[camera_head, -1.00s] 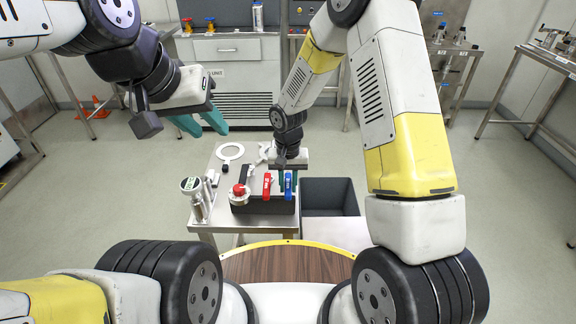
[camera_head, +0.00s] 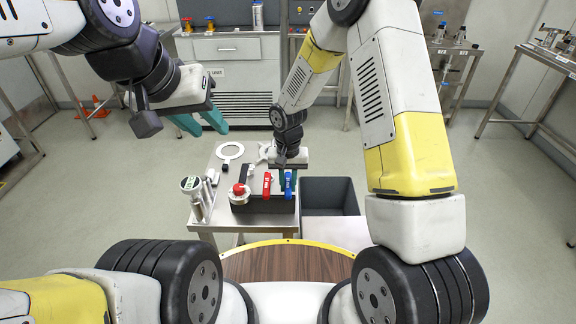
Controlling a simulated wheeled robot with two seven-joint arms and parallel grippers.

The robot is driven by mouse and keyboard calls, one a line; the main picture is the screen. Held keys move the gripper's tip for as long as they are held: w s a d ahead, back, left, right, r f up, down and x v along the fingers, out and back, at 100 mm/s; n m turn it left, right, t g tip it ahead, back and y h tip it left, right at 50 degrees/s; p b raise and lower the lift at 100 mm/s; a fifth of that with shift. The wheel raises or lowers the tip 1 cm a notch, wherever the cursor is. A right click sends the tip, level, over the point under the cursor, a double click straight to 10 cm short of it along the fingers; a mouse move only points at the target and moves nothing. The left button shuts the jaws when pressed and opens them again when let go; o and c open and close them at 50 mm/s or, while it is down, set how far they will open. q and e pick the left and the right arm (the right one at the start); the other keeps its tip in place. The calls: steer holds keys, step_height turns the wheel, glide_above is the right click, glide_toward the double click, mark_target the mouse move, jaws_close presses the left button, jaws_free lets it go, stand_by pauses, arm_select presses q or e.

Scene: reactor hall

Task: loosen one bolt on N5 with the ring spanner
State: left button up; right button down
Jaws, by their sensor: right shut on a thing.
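My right gripper (camera_head: 289,165) is low over the back of a small steel table (camera_head: 225,222). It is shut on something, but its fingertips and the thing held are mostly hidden. A pale metal piece (camera_head: 264,152) shows at its left side; I cannot tell whether it is held. I cannot make out the ring spanner or an N5 label for certain. A dark block (camera_head: 263,205) in front of the gripper carries a red-handled piece (camera_head: 267,185) and a blue-handled piece (camera_head: 288,184). My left gripper (camera_head: 202,124) hangs in the air at upper left, its teal fingers apart and empty.
On the table are a pale ring (camera_head: 231,151), a red-topped round part (camera_head: 239,192) and a metal cylinder with a round dial (camera_head: 192,185). An empty-looking dark bin (camera_head: 330,197) stands to the right. A cabinet (camera_head: 232,75) is behind.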

steer(key=shift+r, duration=0.15)
stand_by(0.4)
steer(key=shift+r, duration=3.35)
